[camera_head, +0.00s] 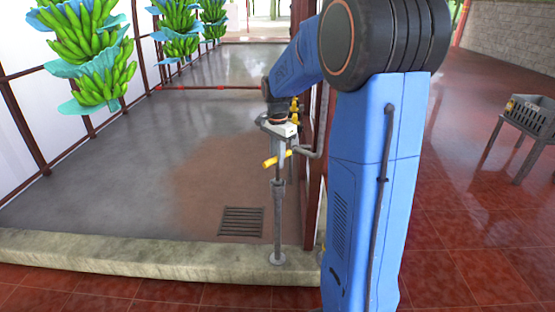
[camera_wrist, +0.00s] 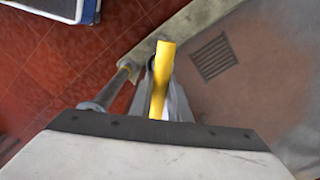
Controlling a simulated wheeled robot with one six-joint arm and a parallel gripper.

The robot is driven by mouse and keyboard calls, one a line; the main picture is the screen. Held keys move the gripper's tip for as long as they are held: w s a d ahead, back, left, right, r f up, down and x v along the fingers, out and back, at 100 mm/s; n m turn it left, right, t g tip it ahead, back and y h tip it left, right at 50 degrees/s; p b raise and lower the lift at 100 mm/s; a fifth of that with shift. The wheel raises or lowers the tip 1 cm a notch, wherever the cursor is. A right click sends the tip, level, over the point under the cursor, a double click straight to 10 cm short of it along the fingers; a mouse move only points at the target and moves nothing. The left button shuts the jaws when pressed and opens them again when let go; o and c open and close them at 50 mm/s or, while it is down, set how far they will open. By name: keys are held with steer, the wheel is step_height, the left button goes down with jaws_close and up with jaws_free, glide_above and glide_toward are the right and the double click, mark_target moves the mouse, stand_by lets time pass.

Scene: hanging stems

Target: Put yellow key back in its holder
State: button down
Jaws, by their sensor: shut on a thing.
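The yellow key (camera_wrist: 162,75) is a yellow bar that runs out from between my fingers in the wrist view. In the head view the yellow key (camera_head: 271,162) shows as a short, slightly tilted bar just below my gripper (camera_head: 280,147). My gripper (camera_wrist: 165,98) is shut on it. A grey upright pipe (camera_head: 277,220) stands below and behind it, with a round foot on the concrete curb. I cannot tell whether the key touches the pipe. Small yellow parts (camera_head: 294,108) show beside my wrist, partly hidden by my arm. I cannot make out the key's holder for certain.
A dark red post and a grey bent pipe (camera_head: 312,153) stand close to the right of my gripper. A drain grate (camera_head: 241,222) lies in the wet floor. Banana bunches (camera_head: 90,50) hang at the left. A grey metal stand (camera_head: 530,118) is at the right.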

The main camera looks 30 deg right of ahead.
steer(key=shift+f, duration=1.55)
stand_by(1.3)
steer(key=c, duration=1.2)
jaws_free()
steer(key=shift+r, duration=4.3)
